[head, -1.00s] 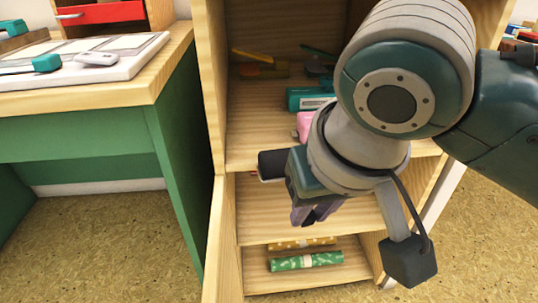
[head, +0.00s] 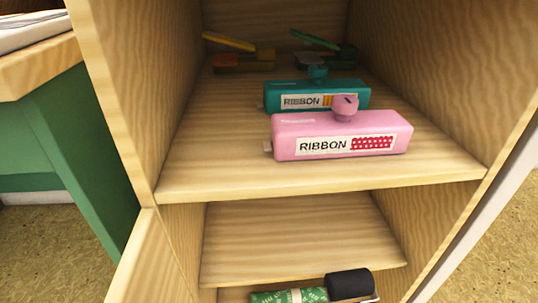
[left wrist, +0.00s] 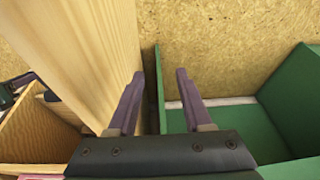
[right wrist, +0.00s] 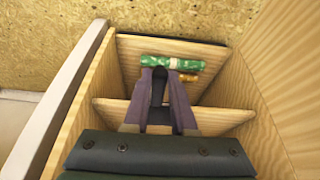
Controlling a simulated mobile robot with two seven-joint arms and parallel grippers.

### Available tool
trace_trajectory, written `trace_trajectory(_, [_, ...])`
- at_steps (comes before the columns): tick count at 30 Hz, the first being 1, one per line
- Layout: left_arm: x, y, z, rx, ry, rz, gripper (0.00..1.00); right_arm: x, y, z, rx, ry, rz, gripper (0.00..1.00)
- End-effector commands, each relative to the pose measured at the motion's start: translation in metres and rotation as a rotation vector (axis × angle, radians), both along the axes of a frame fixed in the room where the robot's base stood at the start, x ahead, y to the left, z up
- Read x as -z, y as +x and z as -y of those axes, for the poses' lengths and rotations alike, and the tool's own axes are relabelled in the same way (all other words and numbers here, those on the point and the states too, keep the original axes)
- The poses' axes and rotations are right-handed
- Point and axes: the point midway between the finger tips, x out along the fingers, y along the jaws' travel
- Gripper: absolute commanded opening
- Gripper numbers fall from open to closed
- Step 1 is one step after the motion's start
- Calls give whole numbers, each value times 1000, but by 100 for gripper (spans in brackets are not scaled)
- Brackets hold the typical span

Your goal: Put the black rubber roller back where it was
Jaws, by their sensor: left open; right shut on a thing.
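The black rubber roller (head: 348,284) shows at the bottom edge of the head view, with a bit of its wire frame. It appears in front of the cabinet's lower part, overlapping a green patterned roll. My right gripper (right wrist: 159,76) is shut, with a dark piece, apparently part of the roller, between its fingers; most of the roller is hidden there. It faces down into the wooden cabinet (right wrist: 108,85). My left gripper (left wrist: 160,76) is open and empty, above the gap between a wooden panel and the green desk. Neither gripper shows in the head view.
The upper shelf (head: 220,177) holds pink (head: 342,134) and teal (head: 316,94) ribbon dispensers, with staplers behind. The shelf below (head: 295,240) looks bare. A green roll (head: 285,296) lies at the bottom. The green desk (head: 80,135) stands left of the cabinet.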

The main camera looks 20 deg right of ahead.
Motion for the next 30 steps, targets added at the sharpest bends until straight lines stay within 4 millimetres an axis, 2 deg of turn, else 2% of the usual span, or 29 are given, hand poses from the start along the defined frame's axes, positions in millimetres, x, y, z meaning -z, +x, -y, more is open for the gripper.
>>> trace_trajectory(8, [1,-1,-2,3,7,-4,50,0,0,0,-1,1,2,0])
trace_trajectory(11, [5,-1,-2,4,8,-4,50,2,9,2,-1,-1,5,0])
trace_trajectory(24, [62,-1,-1,1,4,-4,50,4,121,25,0,-1,8,0])
trace_trajectory(30, [71,-1,0,-3,-2,-4,50,1,142,29,0,0,3,0])
